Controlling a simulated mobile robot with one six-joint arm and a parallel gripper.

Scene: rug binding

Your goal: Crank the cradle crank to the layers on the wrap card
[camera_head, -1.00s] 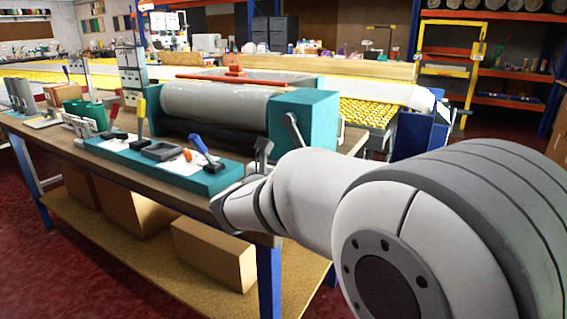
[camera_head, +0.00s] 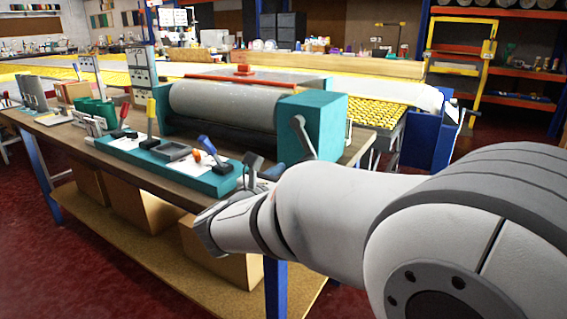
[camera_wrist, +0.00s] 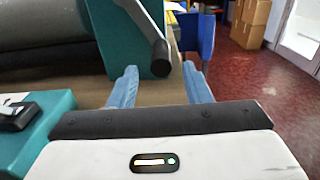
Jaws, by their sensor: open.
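In the wrist view the crank's arm (camera_wrist: 138,27) slants down to a dark round handle (camera_wrist: 160,58). My gripper (camera_wrist: 160,85) is open and empty. Its two blue fingers lie either side of the handle in the picture, with the handle apart from both. In the head view my gripper (camera_head: 262,168) is partly hidden by my wrist, below the crank.
A teal control panel (camera_head: 190,180) with yellow, blue and red-handled levers lies along the bench front, left of my gripper. A grey roller (camera_head: 222,108) runs left from the end block. Cardboard boxes (camera_head: 140,205) sit below.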

